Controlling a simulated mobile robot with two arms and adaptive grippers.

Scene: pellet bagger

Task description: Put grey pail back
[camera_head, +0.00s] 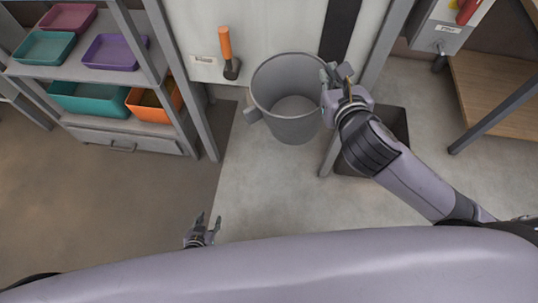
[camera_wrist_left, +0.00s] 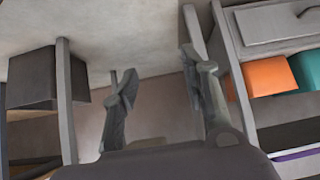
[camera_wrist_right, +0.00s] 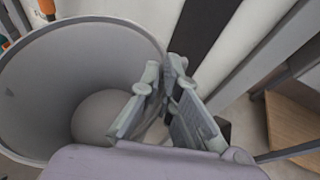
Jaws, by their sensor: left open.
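The grey pail (camera_head: 275,112) stands upright with its open top facing me, in the middle of the head view. Its wide mouth and empty inside fill the left of the right wrist view (camera_wrist_right: 40,85). My right gripper (camera_head: 338,78) is at the pail's right rim. In the right wrist view its fingers (camera_wrist_right: 163,72) come close together at the rim, one on the inner side and one outside, and look shut on it. Whether the pail touches the floor is unclear. My left gripper (camera_head: 207,222) is open and empty, low over the floor; its fingers show apart (camera_wrist_left: 160,75).
A shelf rack (camera_head: 135,75) with coloured trays stands at the left. An orange-handled tool (camera_head: 226,50) is by the back panel. A dark open bin (camera_head: 392,122) sits under my right arm. A wooden shelf (camera_head: 490,90) is at the right. Floor (camera_head: 260,190) before the pail is clear.

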